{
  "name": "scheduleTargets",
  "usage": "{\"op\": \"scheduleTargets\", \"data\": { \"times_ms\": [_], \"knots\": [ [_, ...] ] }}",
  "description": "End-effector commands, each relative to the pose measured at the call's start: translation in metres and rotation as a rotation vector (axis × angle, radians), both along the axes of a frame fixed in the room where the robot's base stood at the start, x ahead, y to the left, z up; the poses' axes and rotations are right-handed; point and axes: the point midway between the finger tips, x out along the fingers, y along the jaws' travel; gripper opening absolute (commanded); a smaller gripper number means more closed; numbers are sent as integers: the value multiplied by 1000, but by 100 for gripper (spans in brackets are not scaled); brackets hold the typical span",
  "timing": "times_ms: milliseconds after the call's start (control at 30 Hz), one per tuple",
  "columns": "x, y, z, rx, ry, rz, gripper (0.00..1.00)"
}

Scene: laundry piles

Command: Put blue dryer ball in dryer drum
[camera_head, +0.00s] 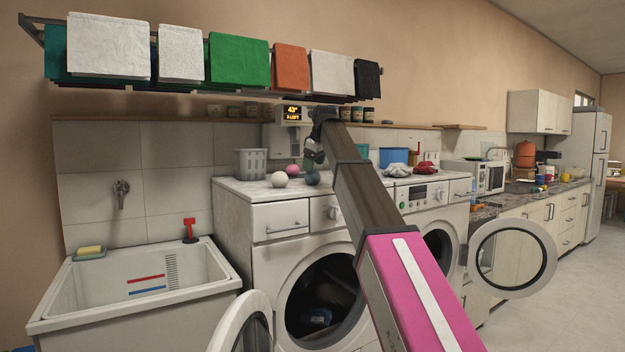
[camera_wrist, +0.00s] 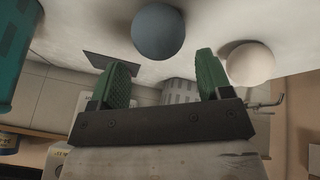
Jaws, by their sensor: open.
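The blue dryer ball (camera_head: 312,178) sits on top of the left machine, just below my gripper (camera_head: 314,158). In the wrist view the blue ball (camera_wrist: 158,32) lies beyond and roughly between the two green fingertips (camera_wrist: 162,72), apart from them. My gripper is open and empty. The left machine's drum opening (camera_head: 322,300) is uncovered, with dark cloth inside, and its round door (camera_head: 243,325) stands open to the left. The right machine's round door (camera_head: 512,258) also stands open, its opening partly hidden by my arm.
A white ball (camera_head: 279,179) lies left of the blue one, and a pink ball (camera_head: 293,169) lies behind. A grey basket (camera_head: 250,164) stands at the back left. Folded cloths (camera_head: 239,60) hang from a rack above. A sink (camera_head: 135,285) is at the left.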

Motion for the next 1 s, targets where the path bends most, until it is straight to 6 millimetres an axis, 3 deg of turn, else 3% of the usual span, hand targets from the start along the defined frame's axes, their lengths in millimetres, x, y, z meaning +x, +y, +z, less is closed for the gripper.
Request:
{"op": "scheduleTargets", "data": {
  "times_ms": [433,700,833,1000],
  "knots": [
    [17,8,-44,0,2,1,72],
    [19,9,-48,1,0,0,72],
    [19,9,-48,1,0,0,35],
    [19,9,-48,1,0,0,32]
  ]
}}
